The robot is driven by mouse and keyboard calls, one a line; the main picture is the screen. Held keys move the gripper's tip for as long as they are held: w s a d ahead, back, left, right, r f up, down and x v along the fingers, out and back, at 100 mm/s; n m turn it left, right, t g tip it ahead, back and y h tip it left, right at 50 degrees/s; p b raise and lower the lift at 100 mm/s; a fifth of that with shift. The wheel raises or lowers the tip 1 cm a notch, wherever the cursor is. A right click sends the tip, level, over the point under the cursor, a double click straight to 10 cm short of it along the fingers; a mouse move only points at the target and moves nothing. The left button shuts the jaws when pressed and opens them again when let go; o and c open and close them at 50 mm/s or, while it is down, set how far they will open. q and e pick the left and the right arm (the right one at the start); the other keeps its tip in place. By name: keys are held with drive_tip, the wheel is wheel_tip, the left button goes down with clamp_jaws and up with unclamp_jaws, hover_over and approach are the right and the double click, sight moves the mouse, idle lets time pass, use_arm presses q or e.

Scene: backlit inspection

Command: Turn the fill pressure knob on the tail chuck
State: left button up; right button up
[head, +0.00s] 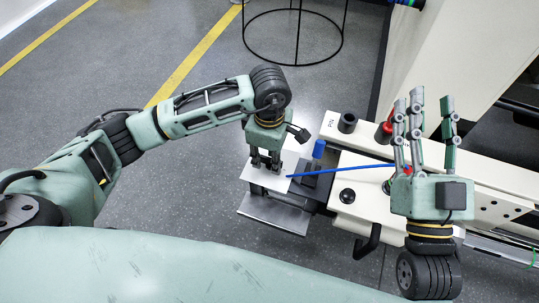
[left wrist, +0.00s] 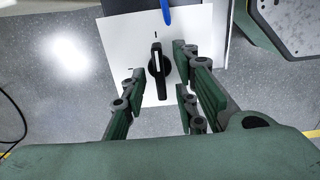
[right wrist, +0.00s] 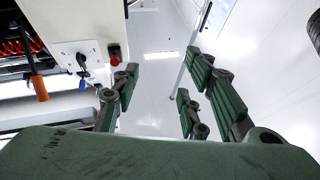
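The fill pressure knob (left wrist: 156,66) is a black pointer knob with a white stripe, on a white plate (left wrist: 112,40) of the tail chuck. In the left wrist view its pointer is upright, in line with the upper mark. My left gripper (left wrist: 158,88) is open, with fingers on both sides of the knob and a visible gap to it. In the head view my left gripper (head: 265,166) points down over the plate and hides the knob. My right gripper (head: 424,100) is open and empty, fingers up, above the white machine bed; it also shows in the right wrist view (right wrist: 158,85).
A blue hose (head: 340,168) runs from the plate toward the right. A blue-capped part (head: 319,149), a black knob (head: 347,196) and a red knob (head: 383,132) stand nearby on the machine. A black wire stand (head: 296,38) is behind; grey floor lies open at left.

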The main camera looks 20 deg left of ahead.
use_arm(q)
drive_tip(key=shift+c, duration=0.6)
clamp_jaws()
